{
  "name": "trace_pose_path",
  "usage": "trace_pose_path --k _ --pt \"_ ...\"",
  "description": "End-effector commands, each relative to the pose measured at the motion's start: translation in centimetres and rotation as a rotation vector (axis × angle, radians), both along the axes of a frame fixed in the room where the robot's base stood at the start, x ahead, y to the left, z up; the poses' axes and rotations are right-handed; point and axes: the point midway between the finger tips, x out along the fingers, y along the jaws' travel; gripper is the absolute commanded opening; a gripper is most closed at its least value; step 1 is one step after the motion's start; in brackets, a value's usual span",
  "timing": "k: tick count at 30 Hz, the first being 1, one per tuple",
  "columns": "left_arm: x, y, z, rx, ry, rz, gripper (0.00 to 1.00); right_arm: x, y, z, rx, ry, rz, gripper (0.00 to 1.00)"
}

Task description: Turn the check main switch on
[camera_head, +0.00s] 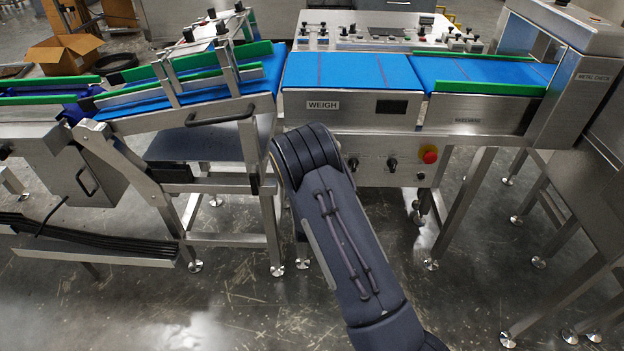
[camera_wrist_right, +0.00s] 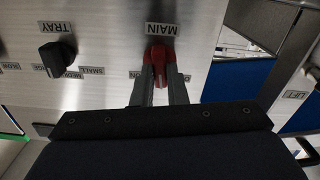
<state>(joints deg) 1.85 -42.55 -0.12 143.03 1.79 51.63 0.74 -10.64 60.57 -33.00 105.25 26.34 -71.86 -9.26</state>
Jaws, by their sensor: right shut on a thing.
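In the right wrist view, the red main switch (camera_wrist_right: 161,56) sits on a brushed-metal panel by an upside-down MAIN label (camera_wrist_right: 161,29). My right gripper (camera_wrist_right: 159,82) has its two grey fingers shut on either side of the red knob. The small position labels beside the knob are partly covered by the fingers, and I cannot read its setting. In the head view, my right arm hides the gripper and the main switch. My left gripper is in neither view.
A black TRAY knob (camera_wrist_right: 57,58) is on the same panel, apart from my fingers. In the head view, the weigh conveyor (camera_head: 350,72) has black knobs and a red stop button (camera_head: 429,154) on its front. A black handle (camera_head: 219,119) juts from the incline conveyor at left.

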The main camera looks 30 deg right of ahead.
Motion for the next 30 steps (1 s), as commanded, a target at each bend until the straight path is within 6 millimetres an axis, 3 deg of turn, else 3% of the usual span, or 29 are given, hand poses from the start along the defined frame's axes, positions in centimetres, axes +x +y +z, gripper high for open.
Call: trace_pose_path --k 1,18,30 --pt "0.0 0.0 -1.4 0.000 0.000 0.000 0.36 -0.1 -0.1 -0.7 0.043 -0.026 -0.003 0.00" --pt "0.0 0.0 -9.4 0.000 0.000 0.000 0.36 -0.2 -0.2 -0.8 0.500 -0.305 0.001 0.00" --pt "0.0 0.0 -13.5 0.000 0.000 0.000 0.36 -0.2 -0.2 -0.6 0.742 -0.451 0.001 0.00"
